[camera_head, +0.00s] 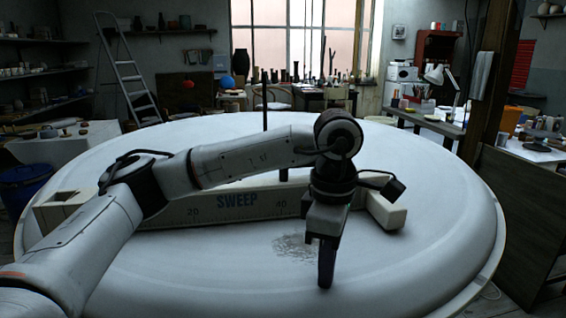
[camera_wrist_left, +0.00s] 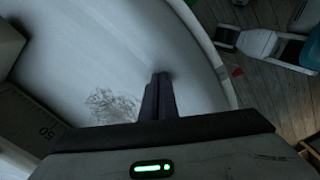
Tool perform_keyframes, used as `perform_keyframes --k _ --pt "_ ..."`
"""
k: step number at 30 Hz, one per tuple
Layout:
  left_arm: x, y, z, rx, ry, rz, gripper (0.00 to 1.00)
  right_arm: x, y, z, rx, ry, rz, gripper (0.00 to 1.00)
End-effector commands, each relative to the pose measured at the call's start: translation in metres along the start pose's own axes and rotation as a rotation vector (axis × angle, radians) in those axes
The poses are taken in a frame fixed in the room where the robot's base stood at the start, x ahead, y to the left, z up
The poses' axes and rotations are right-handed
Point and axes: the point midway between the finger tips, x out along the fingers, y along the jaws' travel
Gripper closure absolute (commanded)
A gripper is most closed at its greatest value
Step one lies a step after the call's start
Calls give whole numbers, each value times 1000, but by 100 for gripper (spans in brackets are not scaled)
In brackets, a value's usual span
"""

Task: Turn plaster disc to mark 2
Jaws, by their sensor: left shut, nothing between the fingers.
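The plaster disc (camera_head: 420,240) is a large, pale, round slab that fills the middle of the head view. It also fills much of the left wrist view (camera_wrist_left: 95,50). A pale beam (camera_head: 160,216) marked "SWEEP", with 20 and 40 on a scale, lies across it behind my arm. A dark speckled patch (camera_head: 290,246) is on the disc's surface. My left gripper (camera_head: 326,284) points down over the near part of the disc, right of the patch. Its fingers (camera_wrist_left: 159,78) are shut and empty. I cannot tell whether the tips touch the plaster. My right gripper is not in view.
A thin dark upright rod (camera_head: 265,105) stands behind my arm. The beam's pale end block (camera_head: 388,212) sits just right of my left wrist. A cluttered workbench (camera_head: 425,122) stands at the back right and a stepladder (camera_head: 128,72) at the back left. The disc's front right is clear.

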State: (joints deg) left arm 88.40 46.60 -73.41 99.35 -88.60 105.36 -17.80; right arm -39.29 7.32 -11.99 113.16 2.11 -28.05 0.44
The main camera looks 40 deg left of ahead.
Motion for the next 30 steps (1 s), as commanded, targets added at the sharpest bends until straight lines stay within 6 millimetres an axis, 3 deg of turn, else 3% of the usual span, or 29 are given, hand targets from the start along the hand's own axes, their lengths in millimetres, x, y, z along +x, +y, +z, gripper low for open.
perform_keyframes --k 1,8,30 --pt "7 -1 -2 -4 13 -11 100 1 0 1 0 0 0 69" --pt "3 -1 0 -2 7 -8 100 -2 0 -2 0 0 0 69" --pt "-46 0 1 -1 0 -1 100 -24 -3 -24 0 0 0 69"
